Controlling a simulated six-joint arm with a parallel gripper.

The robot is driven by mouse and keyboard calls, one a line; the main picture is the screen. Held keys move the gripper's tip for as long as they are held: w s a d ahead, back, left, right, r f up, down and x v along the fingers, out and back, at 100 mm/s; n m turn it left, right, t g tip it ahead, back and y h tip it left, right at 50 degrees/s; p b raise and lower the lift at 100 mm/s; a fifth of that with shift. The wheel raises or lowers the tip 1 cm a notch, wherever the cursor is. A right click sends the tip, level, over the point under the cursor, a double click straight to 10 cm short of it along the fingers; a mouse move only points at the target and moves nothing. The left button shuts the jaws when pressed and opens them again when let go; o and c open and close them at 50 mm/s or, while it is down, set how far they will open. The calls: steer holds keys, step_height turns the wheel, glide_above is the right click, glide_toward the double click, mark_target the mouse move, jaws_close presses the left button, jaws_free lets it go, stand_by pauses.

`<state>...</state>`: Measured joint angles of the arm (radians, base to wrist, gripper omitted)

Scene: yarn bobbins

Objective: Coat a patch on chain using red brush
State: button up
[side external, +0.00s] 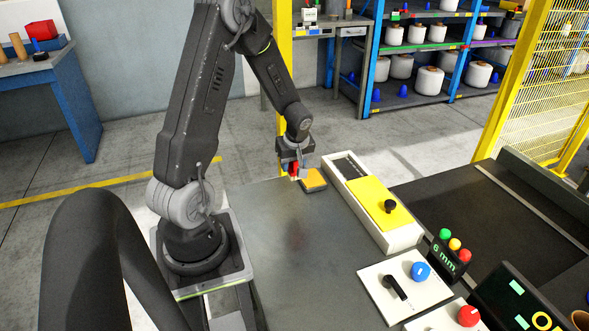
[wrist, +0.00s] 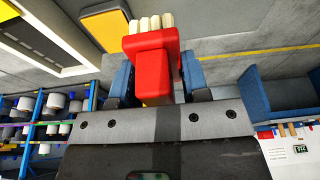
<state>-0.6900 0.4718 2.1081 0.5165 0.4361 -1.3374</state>
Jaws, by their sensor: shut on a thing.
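My gripper (side external: 295,165) is shut on the red brush (side external: 293,170), above the far end of the grey table. In the wrist view, the red brush (wrist: 150,45) sits between the two blue fingers, with its pale bristles facing away from my gripper. A white box (side external: 401,238) with a yellow lid (side external: 377,203) and black knob stands to the right. The box's far end is uncovered and shows a dark slot (side external: 350,167); I cannot make out a chain in it. The slot also shows in the wrist view (wrist: 40,40).
A yellow-orange pad (side external: 313,179) on a dark base lies beside my gripper; it also shows in the wrist view (wrist: 105,28). A white panel (side external: 405,290) with a blue knob and black lever sits nearer. A dark conveyor (side external: 480,215) lies right. The table's middle is clear.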

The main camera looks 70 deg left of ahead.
glide_above(309, 175)
steer(key=d, duration=0.1)
steer(key=f, duration=0.2)
steer(key=shift+w+f, duration=0.15)
steer(key=shift+f, duration=2.6)
steer(key=shift+f, duration=0.65)
step_height(309, 175, up, 7)
stand_by(0.6)
steer(key=shift+r, duration=0.1)
